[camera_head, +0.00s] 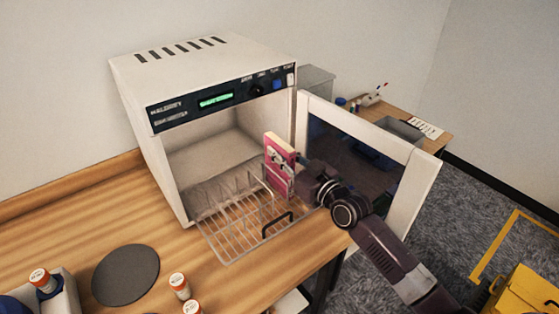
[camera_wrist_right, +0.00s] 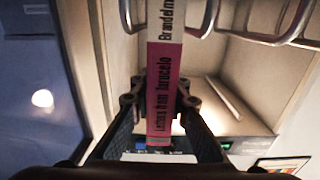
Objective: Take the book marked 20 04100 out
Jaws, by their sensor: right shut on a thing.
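A pink book with a pale top edge (camera_head: 281,166) stands upright at the right side of the oven-like cabinet's opening, over the wire rack. My right gripper (camera_head: 302,176) reaches it from the right and is shut on it. In the right wrist view the book's pink and white spine (camera_wrist_right: 162,88) lies between the two fingers (camera_wrist_right: 160,105). Dark lettering shows on the spine, but I cannot read the number 20 04100. I cannot tell whether the book touches the rack. My left gripper is not in view.
The white cabinet (camera_head: 215,60) has its door (camera_head: 422,185) swung open on the right, close to my right arm. The wire rack (camera_head: 232,238) sticks out in front. A dark disc (camera_head: 125,275) and capped vials (camera_head: 179,285) are on the wooden bench (camera_head: 80,222).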

